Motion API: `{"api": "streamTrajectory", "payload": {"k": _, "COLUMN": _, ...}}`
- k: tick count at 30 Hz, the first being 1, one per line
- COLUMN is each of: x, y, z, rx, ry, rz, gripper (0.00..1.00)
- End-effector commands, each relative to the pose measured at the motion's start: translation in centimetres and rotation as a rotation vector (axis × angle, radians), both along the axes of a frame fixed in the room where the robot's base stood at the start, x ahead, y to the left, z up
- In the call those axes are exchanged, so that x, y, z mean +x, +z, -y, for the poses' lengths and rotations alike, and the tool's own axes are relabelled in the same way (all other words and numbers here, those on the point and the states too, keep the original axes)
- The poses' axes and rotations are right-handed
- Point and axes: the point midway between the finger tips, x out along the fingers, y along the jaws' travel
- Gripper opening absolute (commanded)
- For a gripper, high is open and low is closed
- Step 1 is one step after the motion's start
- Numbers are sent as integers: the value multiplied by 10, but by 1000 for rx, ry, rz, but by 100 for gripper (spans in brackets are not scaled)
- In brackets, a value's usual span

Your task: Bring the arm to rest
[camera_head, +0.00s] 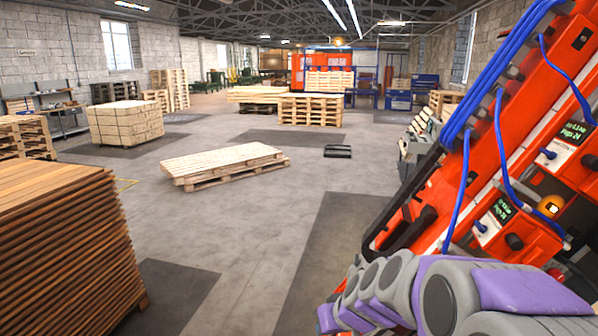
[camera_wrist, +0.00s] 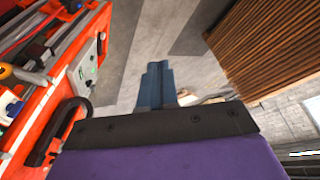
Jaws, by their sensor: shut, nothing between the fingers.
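My arm (camera_head: 440,295), grey and purple, shows at the lower right of the head view, low in front of the orange machine. In the wrist view my gripper (camera_wrist: 157,84) has its two blue-grey fingers together, with nothing visible between them. The fingers point out over the grey floor, clear of any object. The dark wrist plate and purple cover fill the bottom of that view. I cannot make out the fingertips in the head view.
The orange machine (camera_head: 490,130) with blue cables stands close on the right and also shows in the wrist view (camera_wrist: 60,60). A tall stack of brown boards (camera_head: 60,250) stands at the left. A low pallet (camera_head: 225,165) lies ahead. The floor between (camera_head: 265,225) is clear.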

Motion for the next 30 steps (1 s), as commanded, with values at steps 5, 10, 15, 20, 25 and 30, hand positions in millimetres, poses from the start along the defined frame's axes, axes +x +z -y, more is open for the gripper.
{"api": "streamTrajectory", "payload": {"k": 5, "x": -90, "y": 10, "z": 2, "rx": -32, "ry": 11, "rz": -166, "gripper": 0}}
{"api": "streamTrajectory", "payload": {"k": 10, "x": -177, "y": 11, "z": 20, "rx": -104, "ry": -29, "rz": -338, "gripper": 0}}
{"api": "streamTrajectory", "payload": {"k": 15, "x": -258, "y": 10, "z": 49, "rx": -203, "ry": -116, "rz": -496, "gripper": 0}}
{"api": "streamTrajectory", "payload": {"k": 20, "x": -312, "y": 9, "z": 71, "rx": -279, "ry": -200, "rz": -599, "gripper": 0}}
{"api": "streamTrajectory", "payload": {"k": 25, "x": -334, "y": 9, "z": 82, "rx": -315, "ry": -242, "rz": -640, "gripper": 0}}
{"api": "streamTrajectory", "payload": {"k": 30, "x": -336, "y": 9, "z": 83, "rx": -318, "ry": -246, "rz": -645, "gripper": 0}}
